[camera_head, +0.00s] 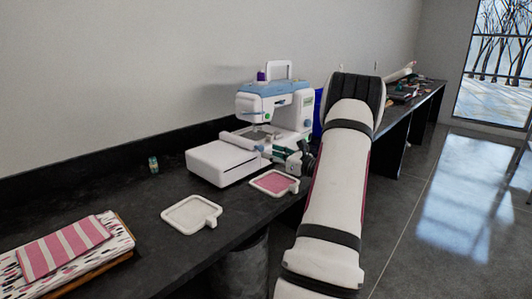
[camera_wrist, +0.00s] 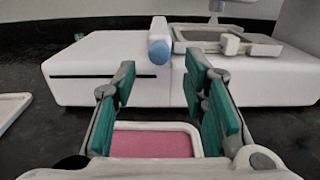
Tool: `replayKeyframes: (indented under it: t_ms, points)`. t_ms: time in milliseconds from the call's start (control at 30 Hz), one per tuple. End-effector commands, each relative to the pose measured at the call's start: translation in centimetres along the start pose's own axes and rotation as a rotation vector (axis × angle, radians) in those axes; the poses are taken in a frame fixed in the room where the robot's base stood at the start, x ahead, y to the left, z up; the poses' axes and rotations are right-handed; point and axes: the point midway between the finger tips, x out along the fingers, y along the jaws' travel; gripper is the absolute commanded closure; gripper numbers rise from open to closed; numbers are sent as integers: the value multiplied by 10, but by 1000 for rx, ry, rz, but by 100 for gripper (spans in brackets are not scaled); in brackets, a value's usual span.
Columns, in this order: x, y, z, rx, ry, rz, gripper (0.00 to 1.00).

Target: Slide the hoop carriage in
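The hoop carriage (camera_wrist: 158,38) is a white bar with a blue end cap, on top of the white embroidery unit (camera_wrist: 100,75). In the head view the carriage (camera_head: 238,140) lies across the unit (camera_head: 222,162), left of the needle area of the white and blue machine (camera_head: 270,100). My gripper (camera_wrist: 163,82) is open, its teal fingers apart with nothing between them. The blue cap appears ahead of and between the fingertips; I see no contact. In the head view my gripper (camera_head: 287,155) is at the machine's front, partly hidden by my arm.
A pink-filled hoop (camera_head: 274,182) lies below my gripper, and an empty white hoop (camera_head: 191,214) lies nearer on the black table. A framed hoop (camera_wrist: 212,38) sits under the needle area. Folded striped cloth (camera_head: 62,248) is front left. A small spool (camera_head: 153,165) stands behind.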

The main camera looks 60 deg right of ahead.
Motion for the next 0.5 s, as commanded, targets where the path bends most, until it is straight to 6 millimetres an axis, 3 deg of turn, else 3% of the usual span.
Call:
replayKeyframes:
  t_ms: [200, 500]
  points:
    - [-46, -1, 0, 0, 1, -3, 60]
    - [-76, 0, 0, 1, 1, 0, 60]
